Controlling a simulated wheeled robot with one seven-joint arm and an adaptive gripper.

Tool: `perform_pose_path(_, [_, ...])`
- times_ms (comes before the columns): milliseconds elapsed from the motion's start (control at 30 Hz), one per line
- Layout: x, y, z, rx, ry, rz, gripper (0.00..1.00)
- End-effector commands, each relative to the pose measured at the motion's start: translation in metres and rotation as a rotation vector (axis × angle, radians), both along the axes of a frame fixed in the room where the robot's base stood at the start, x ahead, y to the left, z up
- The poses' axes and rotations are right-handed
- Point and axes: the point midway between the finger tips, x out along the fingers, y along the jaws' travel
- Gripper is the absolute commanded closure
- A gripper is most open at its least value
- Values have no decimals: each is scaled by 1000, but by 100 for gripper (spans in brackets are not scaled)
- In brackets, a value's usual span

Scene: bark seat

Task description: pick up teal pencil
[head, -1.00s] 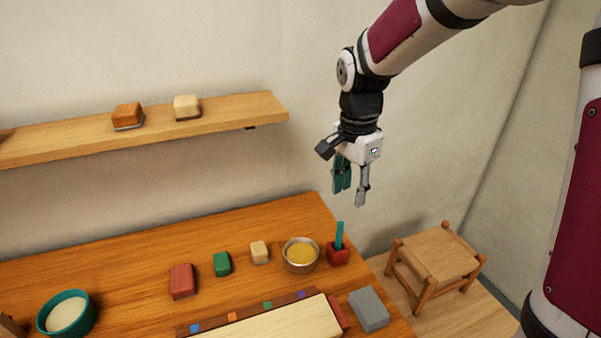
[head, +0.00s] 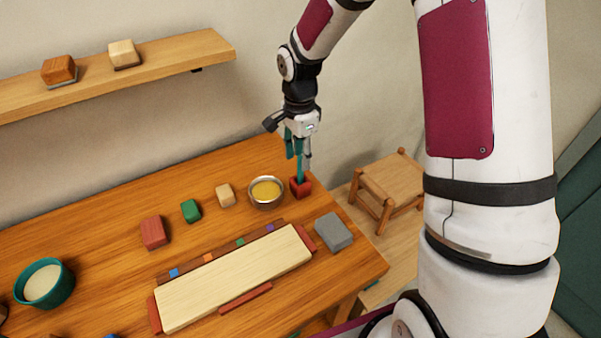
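The teal pencil (head: 300,172) stands nearly upright in a small red holder (head: 301,188) at the back right of the wooden table. My gripper (head: 299,155) points down over the pencil. Its fingers are apart, one to the left and one to the right of the pencil's upper part in the head view. I cannot tell whether either finger touches the pencil. The pencil's top end is partly hidden among the fingers.
A metal bowl of yellow stuff (head: 266,192) stands close left of the holder. A grey block (head: 333,231) lies in front of it. A long pale board (head: 235,278) and small blocks lie further left. A stool (head: 388,188) stands beyond the table's right edge.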

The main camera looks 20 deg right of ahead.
Motion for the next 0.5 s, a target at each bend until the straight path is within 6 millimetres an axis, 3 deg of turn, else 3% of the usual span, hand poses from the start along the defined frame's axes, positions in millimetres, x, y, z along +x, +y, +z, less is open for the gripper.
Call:
perform_pose_path(300, [0, -2, -37, 0, 4, 2, 63])
perform_pose_path(500, [2, -2, -50, 0, 1, 1, 63])
